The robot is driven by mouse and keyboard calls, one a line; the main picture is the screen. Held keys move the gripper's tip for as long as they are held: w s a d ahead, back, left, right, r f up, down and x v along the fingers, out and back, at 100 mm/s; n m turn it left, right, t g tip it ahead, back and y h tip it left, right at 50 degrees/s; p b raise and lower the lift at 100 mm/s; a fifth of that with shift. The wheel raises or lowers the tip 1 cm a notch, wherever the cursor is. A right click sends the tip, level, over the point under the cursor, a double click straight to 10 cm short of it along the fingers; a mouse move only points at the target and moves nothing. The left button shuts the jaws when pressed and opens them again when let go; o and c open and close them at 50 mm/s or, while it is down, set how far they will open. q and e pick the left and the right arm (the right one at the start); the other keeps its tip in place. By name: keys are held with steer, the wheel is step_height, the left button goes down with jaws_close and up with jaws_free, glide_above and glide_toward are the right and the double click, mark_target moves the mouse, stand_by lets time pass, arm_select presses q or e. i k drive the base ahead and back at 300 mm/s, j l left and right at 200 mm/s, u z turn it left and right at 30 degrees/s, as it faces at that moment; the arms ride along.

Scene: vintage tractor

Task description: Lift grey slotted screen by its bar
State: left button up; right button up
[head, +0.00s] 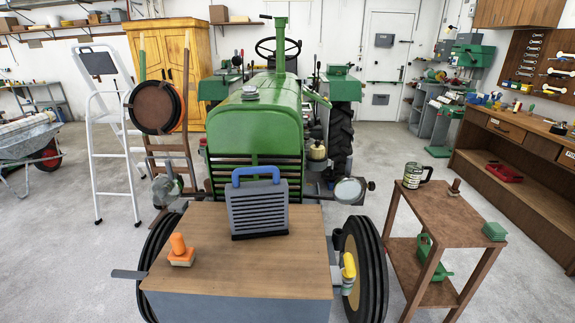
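The grey slotted screen (258,211) stands upright on a wooden-topped bench (225,272) in the head view, near the bench's far edge. It is a dark grey panel with several horizontal slots and a black foot along the bottom. Its blue bar (256,171) arches over the top like a handle, with a gap below it. Nothing touches the bar. Neither of my grippers can be made out in this view.
An orange-handled tool (180,250) stands on the bench, left of the screen. The green tractor (258,125) is right behind. A yellow item (349,266) is at the bench's right edge. A brown side table (435,212) stands to the right.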

mark_target(258, 210)
steer(key=i+l, duration=0.1)
steer(key=l, duration=0.9)
steer(key=i+l, duration=0.15)
steer(key=l, duration=0.3)
